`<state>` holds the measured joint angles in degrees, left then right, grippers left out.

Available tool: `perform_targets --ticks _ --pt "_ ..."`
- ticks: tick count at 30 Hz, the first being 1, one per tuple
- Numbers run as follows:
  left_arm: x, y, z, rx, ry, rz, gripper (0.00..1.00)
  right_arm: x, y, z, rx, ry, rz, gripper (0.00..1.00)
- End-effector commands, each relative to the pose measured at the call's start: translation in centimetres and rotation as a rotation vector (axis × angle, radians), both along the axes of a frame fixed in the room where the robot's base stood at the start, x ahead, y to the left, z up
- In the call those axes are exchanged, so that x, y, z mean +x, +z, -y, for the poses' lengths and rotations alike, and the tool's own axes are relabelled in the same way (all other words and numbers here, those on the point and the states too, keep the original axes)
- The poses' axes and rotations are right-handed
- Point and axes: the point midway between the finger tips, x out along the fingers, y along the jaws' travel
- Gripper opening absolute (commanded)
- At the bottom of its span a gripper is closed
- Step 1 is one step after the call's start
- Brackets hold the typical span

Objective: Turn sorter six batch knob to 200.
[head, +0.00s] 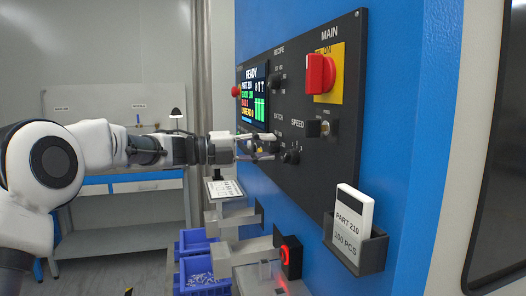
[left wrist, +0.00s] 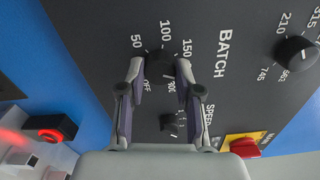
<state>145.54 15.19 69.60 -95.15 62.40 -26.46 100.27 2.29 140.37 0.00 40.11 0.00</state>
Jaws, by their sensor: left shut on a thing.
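The black batch knob (left wrist: 160,68) sits on the dark control panel (left wrist: 100,40), with a printed scale of OFF, 50, 100, 150 and a further mark partly hidden by a finger. My left gripper (left wrist: 160,75) has its two fingertips on either side of this knob and is shut on it. In the head view my left gripper (head: 276,150) reaches in from the left to the batch knob (head: 291,157) below the word BATCH. A pale mark shows on the knob's lower right, but I cannot read the exact setting. My right gripper is not in view.
The recipe knob (head: 276,80), speed knob (head: 313,128) and red main switch (head: 319,75) share the panel. A lit screen (head: 254,97) reads READY. A card (head: 352,216) marked PART 210, 100 PCS stands in a holder.

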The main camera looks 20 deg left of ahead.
Motion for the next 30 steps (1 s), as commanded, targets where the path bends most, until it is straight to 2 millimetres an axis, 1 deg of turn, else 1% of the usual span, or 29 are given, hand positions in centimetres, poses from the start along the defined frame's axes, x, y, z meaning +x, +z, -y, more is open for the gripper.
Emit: perform_targets --ticks 10,11,12,23,26,29,30 --pt "0.0 0.2 0.0 0.000 0.002 0.004 0.00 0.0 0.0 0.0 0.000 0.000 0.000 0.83" --pt "0.0 0.2 0.0 0.000 0.002 0.004 0.44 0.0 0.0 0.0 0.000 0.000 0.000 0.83" --pt "0.0 0.2 0.0 0.000 0.002 0.004 0.58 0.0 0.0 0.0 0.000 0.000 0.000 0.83" --pt "-0.2 0.1 -0.3 -0.001 0.002 0.003 0.59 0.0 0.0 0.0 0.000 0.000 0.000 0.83" --pt "-0.8 0.3 -1.4 -0.003 0.003 0.003 0.59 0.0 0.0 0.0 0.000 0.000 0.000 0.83" --pt "-2.1 0.3 -3.2 -0.005 0.003 0.005 0.59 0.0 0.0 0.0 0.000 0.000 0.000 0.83" --pt "-2.6 0.2 -4.1 -0.006 0.004 0.004 0.59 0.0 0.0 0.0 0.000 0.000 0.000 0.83"
